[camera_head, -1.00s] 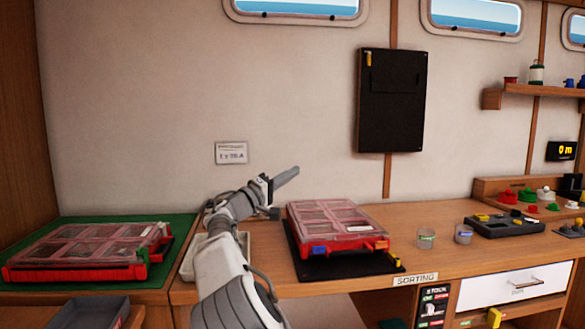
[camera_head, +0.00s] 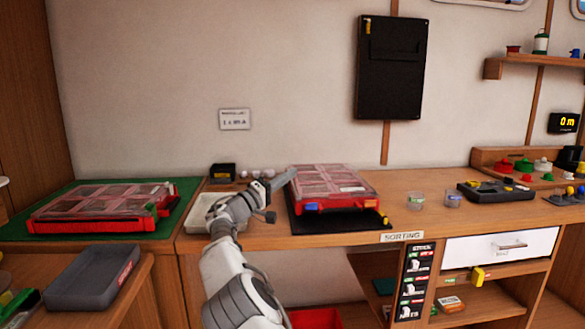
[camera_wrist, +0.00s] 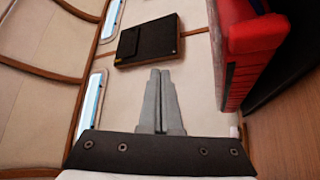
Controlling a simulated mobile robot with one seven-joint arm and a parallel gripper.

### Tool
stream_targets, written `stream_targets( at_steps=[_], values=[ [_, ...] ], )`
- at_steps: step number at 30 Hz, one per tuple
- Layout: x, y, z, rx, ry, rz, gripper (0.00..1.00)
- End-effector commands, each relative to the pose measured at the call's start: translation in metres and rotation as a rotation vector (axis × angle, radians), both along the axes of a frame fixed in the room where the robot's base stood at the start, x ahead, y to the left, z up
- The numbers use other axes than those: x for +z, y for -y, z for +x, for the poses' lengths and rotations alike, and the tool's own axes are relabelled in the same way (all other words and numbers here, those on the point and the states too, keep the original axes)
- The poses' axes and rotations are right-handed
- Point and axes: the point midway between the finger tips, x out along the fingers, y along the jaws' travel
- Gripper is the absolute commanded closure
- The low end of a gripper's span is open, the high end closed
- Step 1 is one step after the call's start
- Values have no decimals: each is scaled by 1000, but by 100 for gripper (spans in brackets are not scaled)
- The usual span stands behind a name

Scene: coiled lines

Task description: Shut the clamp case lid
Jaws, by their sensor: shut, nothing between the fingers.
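A red case with a clear, divided lid (camera_head: 335,186) lies on a black mat (camera_head: 345,224) on the wooden bench. A second red case with a clear lid (camera_head: 100,205) lies on a green mat at the left. Which is the clamp case is not readable. Both lids look down or nearly down; I cannot tell whether either is fully shut. My gripper (camera_head: 284,180) is shut and empty at the left edge of the middle case. In the wrist view its fingers (camera_wrist: 158,98) are together, with red case wall (camera_wrist: 245,50) to the right.
A pale tray (camera_head: 200,212) and a small black box (camera_head: 222,172) are left of my gripper. Two clear cups (camera_head: 416,200) and a dark tray (camera_head: 497,191) stand to the right. A grey bin (camera_head: 92,276) is at lower left. A black panel (camera_head: 391,68) hangs on the wall.

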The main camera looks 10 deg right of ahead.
Motion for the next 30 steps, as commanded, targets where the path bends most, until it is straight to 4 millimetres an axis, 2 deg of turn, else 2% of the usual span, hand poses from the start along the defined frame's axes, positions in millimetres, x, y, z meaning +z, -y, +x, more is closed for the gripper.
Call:
stream_targets(
  at_steps=[3,10,30],
  values=[
    [-11,-4,2,1,-1,-1,100],
    [-22,-8,5,0,0,0,100],
    [-25,-12,4,0,-1,-1,100]
  ],
)
